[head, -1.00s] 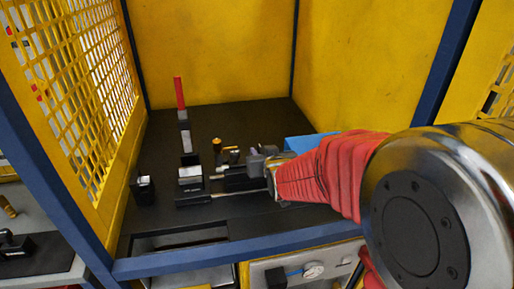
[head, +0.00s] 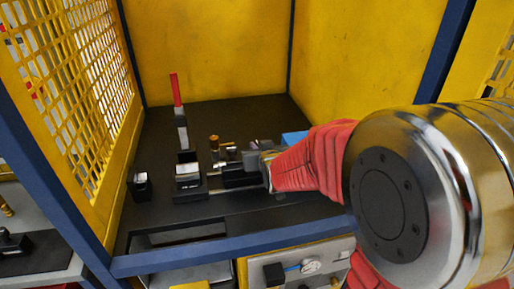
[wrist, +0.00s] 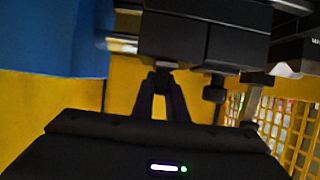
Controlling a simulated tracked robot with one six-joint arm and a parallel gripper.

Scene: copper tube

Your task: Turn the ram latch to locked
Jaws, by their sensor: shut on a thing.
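The ram fixture, a dark block assembly (head: 238,181) with a brass-topped post (head: 214,142), stands on the black bench. My gripper (head: 250,160) reaches in from the right at its right end. In the wrist view the fixture's black block (wrist: 205,38) fills the top. There my gripper's fingers (wrist: 161,82) converge, shut on a small dark knob (wrist: 163,71) below the block, which I take to be the ram latch. A second dark knob (wrist: 215,90) hangs to the right, apart from the fingers. The latch's lock position cannot be read, and my gripper hides much of it in the head view.
An upright red-handled lever (head: 176,90) rises behind a clamp block (head: 188,170). A small dark block (head: 140,186) stands at left. A blue block (head: 295,138) lies behind my gripper. Yellow mesh (head: 70,80) bounds the left, and a blue frame rail (head: 230,243) the front.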

